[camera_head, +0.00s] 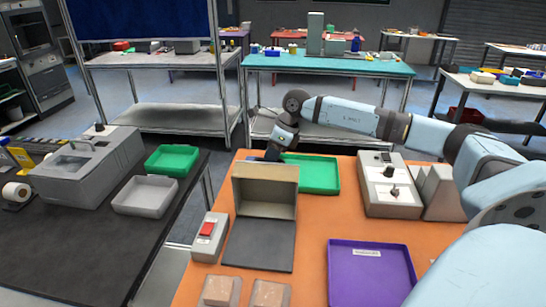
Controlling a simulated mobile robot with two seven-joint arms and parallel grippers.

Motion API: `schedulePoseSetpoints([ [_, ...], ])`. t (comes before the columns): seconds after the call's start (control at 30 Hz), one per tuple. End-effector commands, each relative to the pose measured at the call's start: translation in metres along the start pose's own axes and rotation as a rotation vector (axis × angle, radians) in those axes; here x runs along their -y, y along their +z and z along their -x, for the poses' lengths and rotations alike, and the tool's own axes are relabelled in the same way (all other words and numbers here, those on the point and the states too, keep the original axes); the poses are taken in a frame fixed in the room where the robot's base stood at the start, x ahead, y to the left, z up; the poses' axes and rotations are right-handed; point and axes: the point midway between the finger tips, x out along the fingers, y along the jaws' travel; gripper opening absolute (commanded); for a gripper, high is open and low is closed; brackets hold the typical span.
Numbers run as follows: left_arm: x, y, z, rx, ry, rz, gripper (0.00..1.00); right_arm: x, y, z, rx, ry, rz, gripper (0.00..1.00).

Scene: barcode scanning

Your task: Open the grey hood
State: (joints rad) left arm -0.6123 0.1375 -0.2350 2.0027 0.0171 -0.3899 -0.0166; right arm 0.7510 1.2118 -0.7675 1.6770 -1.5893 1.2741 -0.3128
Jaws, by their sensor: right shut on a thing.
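The grey hood (265,192) stands upright at the back of its flat dark base plate (259,245) on the orange table. Its hollow, beige-grey inside faces the front, and the base plate lies uncovered. My right gripper (272,153) reaches over from behind and is shut on the hood at its top edge. The fingertips are small and partly hidden there. My left gripper is not in view.
A switch box with a red button (208,238) stands left of the base. A green tray (318,174) lies behind right, a grey control box (390,190) right, a purple tray (370,275) front right. Two clear packs (220,290) lie in front.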

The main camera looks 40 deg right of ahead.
Motion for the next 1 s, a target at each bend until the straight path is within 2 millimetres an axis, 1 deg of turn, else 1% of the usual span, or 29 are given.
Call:
schedulePoseSetpoints([
  [0.03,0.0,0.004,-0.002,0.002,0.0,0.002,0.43,-0.008,-0.001,0.001,-0.001,-0.028,0.017,0.0],
  [0.13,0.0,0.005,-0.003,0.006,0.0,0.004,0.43,-0.018,0.002,0.006,0.002,-0.054,0.026,0.0],
  [0.3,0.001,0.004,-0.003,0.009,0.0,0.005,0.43,-0.022,0.003,0.009,0.001,-0.052,0.023,0.0],
  [0.53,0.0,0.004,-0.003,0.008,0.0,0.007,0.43,-0.022,0.003,0.009,0.0,-0.051,0.022,0.0],
  [0.57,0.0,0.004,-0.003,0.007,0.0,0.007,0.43,-0.022,0.003,0.009,0.0,-0.051,0.022,0.19],
  [0.6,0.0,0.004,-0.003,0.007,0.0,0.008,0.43,-0.022,0.003,0.009,0.0,-0.051,0.022,0.28],
  [0.67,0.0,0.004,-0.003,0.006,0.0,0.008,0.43,-0.022,0.003,0.009,0.0,-0.051,0.022,0.4],
  [1.0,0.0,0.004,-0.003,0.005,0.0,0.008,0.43,-0.021,0.004,0.012,0.002,-0.053,0.022,0.4],
])
